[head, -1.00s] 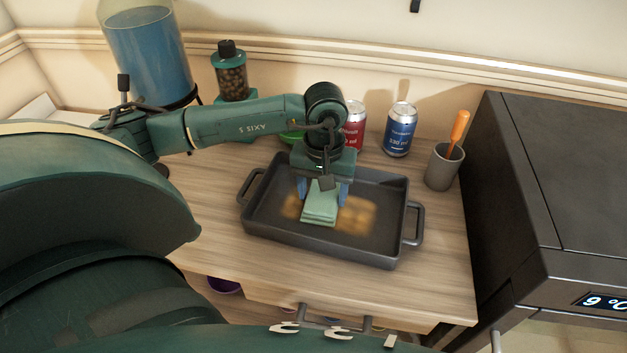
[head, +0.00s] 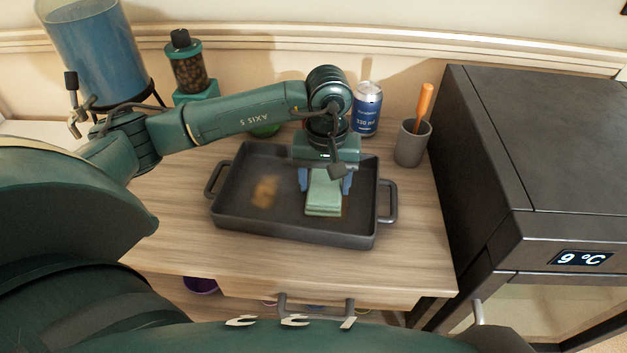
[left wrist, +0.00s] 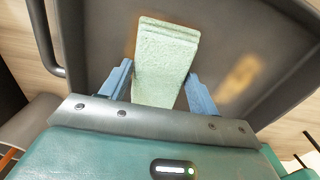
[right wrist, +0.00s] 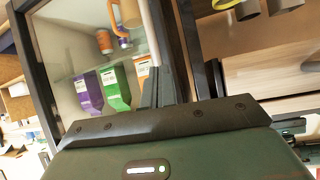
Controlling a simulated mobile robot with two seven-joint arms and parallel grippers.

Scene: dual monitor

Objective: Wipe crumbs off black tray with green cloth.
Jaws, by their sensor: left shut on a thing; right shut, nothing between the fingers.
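The black tray (head: 232,216), a rectangular pan with two side handles, lies on the wooden counter. My left gripper (head: 325,182) is shut on the folded green cloth (head: 324,203), in the right half of the tray. The cloth appears to touch the tray floor; it also shows in the left wrist view (left wrist: 165,60). A tan crumb patch (head: 265,192) lies left of the cloth, and also shows in the left wrist view (left wrist: 240,78). A thin brown trace edges the cloth. My right gripper (right wrist: 165,88) is shut and empty, away from the tray.
A blue can (head: 367,110) and a grey cup (head: 411,145) with an orange-handled tool stand behind the tray. A dark appliance (head: 540,150) bounds the right side. A jar (head: 187,68) and water dispenser (head: 95,55) stand at back left. Cartons (right wrist: 115,88) show near my right gripper.

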